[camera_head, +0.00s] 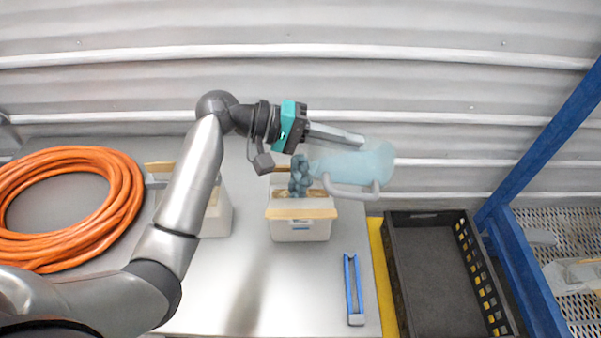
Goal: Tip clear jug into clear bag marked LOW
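The clear jug (352,166), bluish and see-through with a grey handle, hangs in the air tipped on its side, its mouth to the left. My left gripper (338,135) lies along the jug's upper side and appears shut on it; the exact grip is partly hidden. Dark blue-grey lumps (300,176) are at the mouth, above a pale container (302,229) with a tan rim. A second pale container (218,214) stands to the left, partly behind my arm. No LOW marking is readable on either, and I cannot make out a clear bag. My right gripper is not in view.
A coiled orange hose (121,219) lies on the left of the grey table (260,300). A blue-handled tool (348,285) lies at its front right. A black crate (438,270) stands beyond the yellow edge (381,275), near a blue post (545,140).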

